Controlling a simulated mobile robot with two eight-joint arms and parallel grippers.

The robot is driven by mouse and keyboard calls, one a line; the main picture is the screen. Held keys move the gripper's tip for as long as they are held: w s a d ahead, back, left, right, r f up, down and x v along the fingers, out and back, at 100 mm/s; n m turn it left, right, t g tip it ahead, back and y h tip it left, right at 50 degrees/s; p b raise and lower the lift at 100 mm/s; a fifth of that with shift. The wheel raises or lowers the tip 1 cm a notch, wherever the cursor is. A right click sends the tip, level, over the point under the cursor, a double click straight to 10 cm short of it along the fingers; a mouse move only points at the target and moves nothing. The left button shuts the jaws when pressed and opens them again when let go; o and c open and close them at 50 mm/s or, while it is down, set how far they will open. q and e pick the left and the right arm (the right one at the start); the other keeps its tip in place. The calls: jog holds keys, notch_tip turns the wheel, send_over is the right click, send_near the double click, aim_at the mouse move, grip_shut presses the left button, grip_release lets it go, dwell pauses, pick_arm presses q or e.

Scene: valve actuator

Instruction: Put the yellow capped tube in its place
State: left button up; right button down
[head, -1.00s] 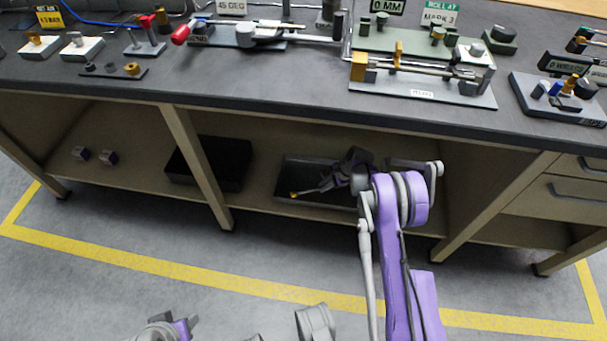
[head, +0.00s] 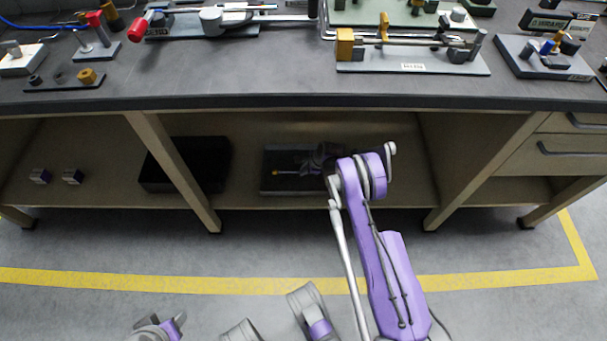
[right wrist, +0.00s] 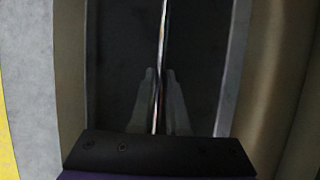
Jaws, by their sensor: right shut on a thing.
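A thin tube with a small yellow cap (head: 279,173) is over a dark grey tray (head: 268,186) on the lower shelf, its cap end pointing left. My right gripper (head: 314,164) is shut on it; its fingers are small and dark here. In the right wrist view the tube is a thin shiny rod (right wrist: 162,40) running between the two blurred fingers (right wrist: 160,100), with the tray's dark floor behind. Whether the tube touches the tray I cannot tell. Part of my left arm shows at the bottom left; its jaw state is unclear.
The bench top (head: 240,92) overhangs the shelf. A black box (head: 190,165) stands left of the tray, behind a slanting leg (head: 175,170). Two small blocks (head: 55,177) lie further left. Fixtures, including a gold-blocked rig (head: 410,62), stand on the bench.

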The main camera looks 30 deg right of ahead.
aim_at(304, 178)
jog(key=shift+f+b, duration=0.3)
jog(key=shift+f, duration=1.1)
jog(key=shift+f, duration=0.1)
jog(key=c, duration=1.2)
grip_release()
jog(key=p+v, duration=0.3)
jog(key=v, duration=0.9)
